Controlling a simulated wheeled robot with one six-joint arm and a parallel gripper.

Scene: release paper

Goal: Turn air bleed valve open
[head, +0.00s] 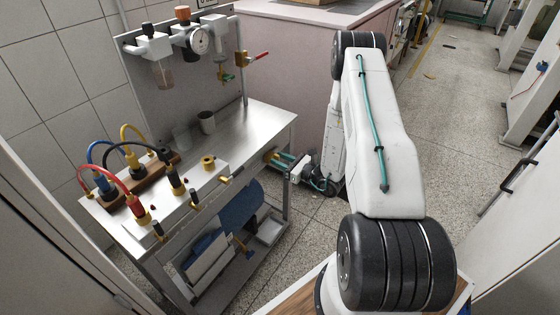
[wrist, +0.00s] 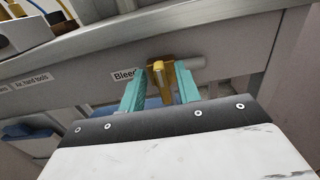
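The brass air bleed valve (wrist: 168,75) sits under the front edge of the metal bench, beside a white label (wrist: 124,75) that reads "Bleed". Its lever points toward my wrist camera. My gripper (wrist: 161,72) is open, with one teal finger on each side of the valve lever and a visible gap on both sides. In the head view my gripper (head: 279,159) is low at the bench's right side, and the valve is too small there to make out clearly. How deep the lever reaches between the fingers is hard to tell.
The metal bench (head: 258,121) carries a cup (head: 206,122), coloured hoses and a white manifold block (head: 205,180). A gauge (head: 198,41) and a red-handled valve (head: 255,57) are on the back panel. A lower shelf holds blue items. Speckled floor (head: 463,130) lies open to the right.

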